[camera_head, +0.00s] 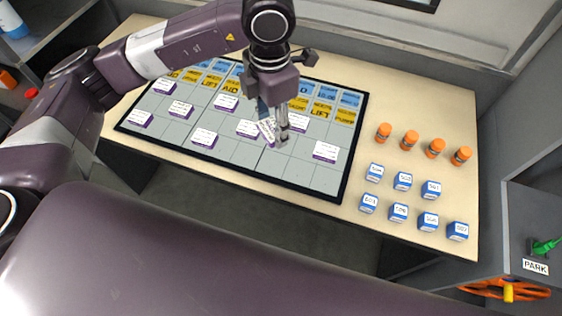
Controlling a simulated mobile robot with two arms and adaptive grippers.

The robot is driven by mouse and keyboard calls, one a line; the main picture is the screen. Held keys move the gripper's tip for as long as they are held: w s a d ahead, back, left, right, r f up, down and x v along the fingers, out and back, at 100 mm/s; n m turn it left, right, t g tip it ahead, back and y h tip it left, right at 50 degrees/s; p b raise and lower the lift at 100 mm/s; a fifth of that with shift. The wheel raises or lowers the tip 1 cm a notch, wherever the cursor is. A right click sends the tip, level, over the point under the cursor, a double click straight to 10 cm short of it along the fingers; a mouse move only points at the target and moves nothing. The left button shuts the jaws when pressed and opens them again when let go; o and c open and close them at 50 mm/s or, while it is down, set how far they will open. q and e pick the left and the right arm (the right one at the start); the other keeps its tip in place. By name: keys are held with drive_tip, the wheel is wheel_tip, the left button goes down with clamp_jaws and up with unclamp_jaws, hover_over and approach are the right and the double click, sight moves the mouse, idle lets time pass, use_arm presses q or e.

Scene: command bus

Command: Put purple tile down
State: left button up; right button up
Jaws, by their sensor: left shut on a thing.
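My left gripper (274,128) is over the middle of the black-framed board (238,154), pointing down. It is shut on a purple tile (266,131) with a white, lettered top, which is tilted. Whether the tile touches the board is hard to tell. Another purple tile (247,128) lies just left of it. More white-topped purple tiles lie on the grey cells, among them one at the right (325,151) and one at the front (204,138). The gripper fingers hide part of the board behind them. My right gripper is not in view.
Blue and yellow labelled cells (322,108) line the board's back. Right of the board, several orange bottles (411,138) and several blue-and-white blocks (398,212) stand on the beige table (420,94). Several grey cells near the board's front edge are bare.

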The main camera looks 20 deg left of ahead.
sight(281, 165)
use_arm(q)
drive_tip(key=r+n, duration=0.1)
drive_tip(key=n, duration=0.1)
drive_tip(key=r+n, duration=0.1)
drive_tip(key=w+d+r+n, duration=0.1)
drive_tip(key=r+n, duration=0.1)
drive_tip(key=shift+d+n, duration=0.1)
drive_tip(key=shift+n, duration=0.2)
drive_tip(key=shift+w+d+r+n, duration=0.15)
drive_tip(key=shift+r+n, duration=0.4)
drive_tip(key=shift+n, duration=0.25)
drive_tip(key=shift+n+p, duration=0.3)
wheel_tip(281, 165, down, 19)
drive_tip(key=p, duration=0.4)
drive_tip(key=shift+f, duration=0.4)
